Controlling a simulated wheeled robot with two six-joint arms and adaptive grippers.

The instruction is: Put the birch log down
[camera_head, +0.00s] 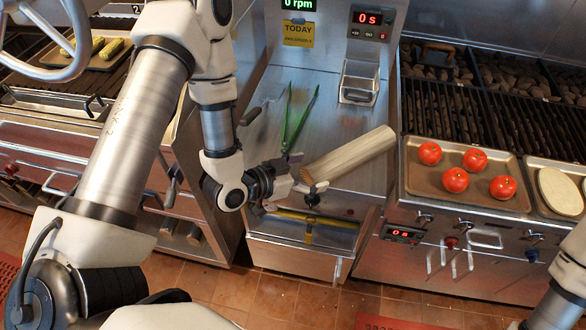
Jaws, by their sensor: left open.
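The birch log (352,154) is a pale, straight-grained cylinder. It lies slanted over the steel counter (339,114) in the middle, its near left end close to the front edge. My left gripper (307,175) is open at that near end, with a finger on either side of it. I cannot tell whether the fingers touch the log. Only part of my right arm shows at the lower right; its gripper is out of view.
Green tongs (297,118) lie on the counter left of the log. A yellow-handled tool (312,219) is at the counter's front.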

